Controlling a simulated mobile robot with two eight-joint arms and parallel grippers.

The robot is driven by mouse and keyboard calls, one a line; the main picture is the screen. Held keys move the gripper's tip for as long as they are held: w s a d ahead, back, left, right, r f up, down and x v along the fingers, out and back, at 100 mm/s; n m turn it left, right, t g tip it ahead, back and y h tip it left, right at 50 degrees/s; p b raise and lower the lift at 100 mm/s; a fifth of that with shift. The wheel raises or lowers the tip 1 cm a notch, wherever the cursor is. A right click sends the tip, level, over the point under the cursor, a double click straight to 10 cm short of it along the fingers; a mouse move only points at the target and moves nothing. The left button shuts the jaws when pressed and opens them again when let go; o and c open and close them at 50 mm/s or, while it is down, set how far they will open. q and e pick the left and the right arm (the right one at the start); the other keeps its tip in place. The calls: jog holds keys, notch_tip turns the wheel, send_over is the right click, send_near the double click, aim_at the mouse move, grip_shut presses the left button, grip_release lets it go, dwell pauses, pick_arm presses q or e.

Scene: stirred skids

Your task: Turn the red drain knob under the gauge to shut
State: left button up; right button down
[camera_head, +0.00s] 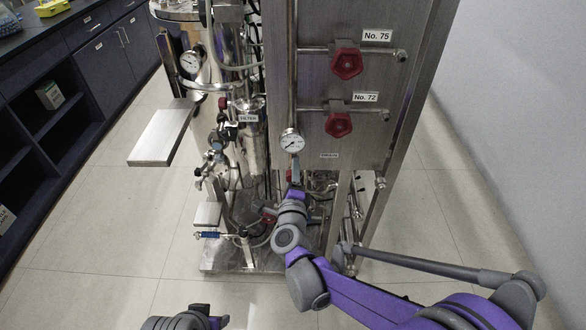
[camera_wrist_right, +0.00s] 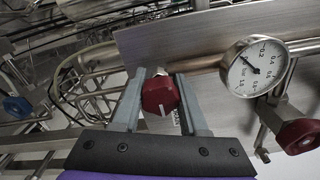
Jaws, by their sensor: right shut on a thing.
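The red drain knob (camera_wrist_right: 160,95) sits between the two fingers of my right gripper (camera_wrist_right: 160,80) in the right wrist view, with a finger against each side. A pale mark shows on its face. In the head view my right gripper (camera_head: 293,178) is just below the round gauge (camera_head: 292,141) and hides the knob. The gauge also shows in the right wrist view (camera_wrist_right: 258,68), right of the knob. A small label (camera_wrist_right: 177,118) beside the knob is partly hidden. My left gripper (camera_head: 208,316) is at the bottom edge of the head view, partly cut off; its jaws are unclear.
Red knobs No. 75 (camera_head: 346,64) and No. 72 (camera_head: 338,124) are on the steel panel (camera_head: 385,20) above right. A filter unit (camera_head: 249,130), pipes and a flat metal shelf (camera_head: 163,135) stand left. Dark cabinets (camera_head: 95,60) line the left; floor is clear in front.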

jog(key=shift+m, duration=0.4)
jog(key=shift+c, duration=2.2)
grip_release()
jog(key=s, duration=1.1)
jog(key=shift+p, duration=0.35)
jog(key=shift+w, duration=0.1)
